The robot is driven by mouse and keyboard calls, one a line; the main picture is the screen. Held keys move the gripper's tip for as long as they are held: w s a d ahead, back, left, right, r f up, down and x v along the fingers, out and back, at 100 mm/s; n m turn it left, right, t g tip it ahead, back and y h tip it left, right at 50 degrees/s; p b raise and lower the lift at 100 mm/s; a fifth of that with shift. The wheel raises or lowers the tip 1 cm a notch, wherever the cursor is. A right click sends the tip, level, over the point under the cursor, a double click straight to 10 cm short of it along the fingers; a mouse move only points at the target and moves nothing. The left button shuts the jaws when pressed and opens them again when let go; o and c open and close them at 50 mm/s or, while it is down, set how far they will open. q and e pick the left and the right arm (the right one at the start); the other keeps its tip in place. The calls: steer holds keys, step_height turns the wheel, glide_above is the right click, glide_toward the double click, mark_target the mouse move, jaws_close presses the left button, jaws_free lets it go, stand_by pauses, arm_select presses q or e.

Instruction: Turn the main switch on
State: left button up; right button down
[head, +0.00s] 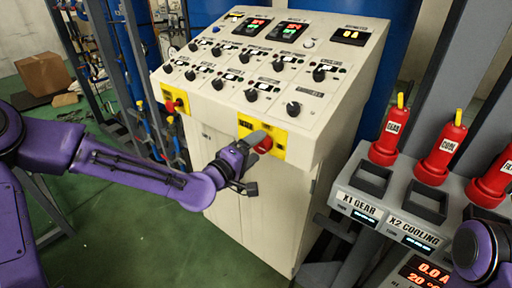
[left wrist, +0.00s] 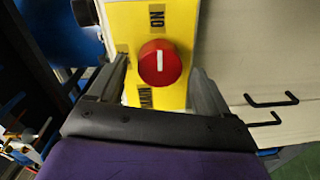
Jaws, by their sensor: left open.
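The main switch is a red rotary knob (head: 265,145) on a yellow plate (head: 281,150) at the front right of the cream control cabinet. In the left wrist view the red knob (left wrist: 160,63) has a white line that runs upright in the picture. An "ON" label (left wrist: 156,16) sits above it, and another label (left wrist: 146,97), hard to read, sits below. My left gripper (head: 257,158) is open in front of the knob. In the wrist view its fingers stand on either side of the knob, apart from it. My right gripper is not in view.
A second yellow plate with a red knob (head: 172,104) is at the cabinet's left. The sloped panel (head: 215,88) carries several black knobs and displays. A grey stand (head: 375,205) with red bottle-like units is at right. Cabinet handles (left wrist: 272,101) show in the wrist view.

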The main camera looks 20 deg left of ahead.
arm_select(q)
steer(key=p+v, duration=0.5)
steer(key=v, duration=0.4)
steer(key=shift+s, duration=0.35)
steer(key=s+a+f+g+y+b, duration=0.2)
steer(key=s+a+f+g+y, duration=0.1)
steer(key=f, duration=0.7)
steer(key=s+a+f+g+y+b, duration=0.1)
steer(key=s+a+f+g+y, duration=0.2)
steer(key=f, duration=0.7)
steer(key=s+a+f+m+g+y+b, duration=0.1)
steer(key=s+f+m+g+b, duration=0.1)
steer(key=s+f, duration=0.8)
steer(key=s+a+f+m+g+y+b, duration=0.2)
steer(key=s+f+g, duration=0.3)
steer(key=s+f, duration=0.5)
steer(key=shift+s+a+f+m+b, duration=0.25)
steer(key=shift+s+f+m+b, duration=0.05)
steer(key=shift+s+m+b, duration=0.15)
